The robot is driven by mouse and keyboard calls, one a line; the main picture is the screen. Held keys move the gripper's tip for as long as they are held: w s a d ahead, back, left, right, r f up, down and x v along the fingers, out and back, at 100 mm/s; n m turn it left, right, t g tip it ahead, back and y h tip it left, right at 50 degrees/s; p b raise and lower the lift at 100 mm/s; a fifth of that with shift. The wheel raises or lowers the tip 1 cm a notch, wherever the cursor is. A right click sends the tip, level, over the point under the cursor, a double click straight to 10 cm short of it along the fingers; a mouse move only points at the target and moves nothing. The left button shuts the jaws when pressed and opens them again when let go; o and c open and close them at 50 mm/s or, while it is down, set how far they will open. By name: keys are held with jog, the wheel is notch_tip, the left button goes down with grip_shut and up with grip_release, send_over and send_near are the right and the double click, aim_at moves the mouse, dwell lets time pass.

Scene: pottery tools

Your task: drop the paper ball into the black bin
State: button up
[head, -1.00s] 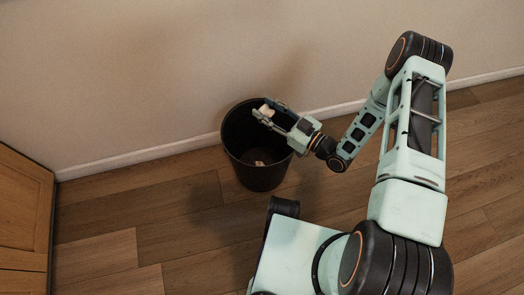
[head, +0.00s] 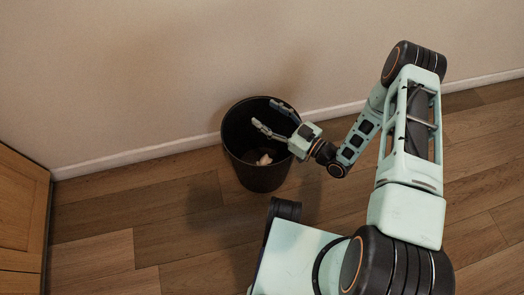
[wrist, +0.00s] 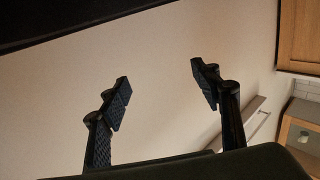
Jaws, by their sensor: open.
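The black bin (head: 256,178) stands upright on the wooden floor, close to the wall. The crumpled, pale paper ball (head: 265,159) lies inside the bin, low down, with other pale bits beside it that I cannot tell apart clearly. My gripper (head: 263,113) is over the bin's mouth, coming in from the right. Its fingers are spread wide with nothing between them. In the wrist view my gripper (wrist: 160,88) also shows open and empty, with only wall behind the fingertips.
A wooden cabinet (head: 20,220) stands at the left edge. The wall with its pale skirting board (head: 130,158) runs behind the bin. The floor (head: 100,210) between cabinet and bin is clear. The wrist view shows wooden furniture (wrist: 299,35) at the right.

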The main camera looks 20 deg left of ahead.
jog(key=shift+d, duration=0.1)
jog(key=v, duration=0.7)
jog(key=shift+d, duration=0.15)
dwell(0.3)
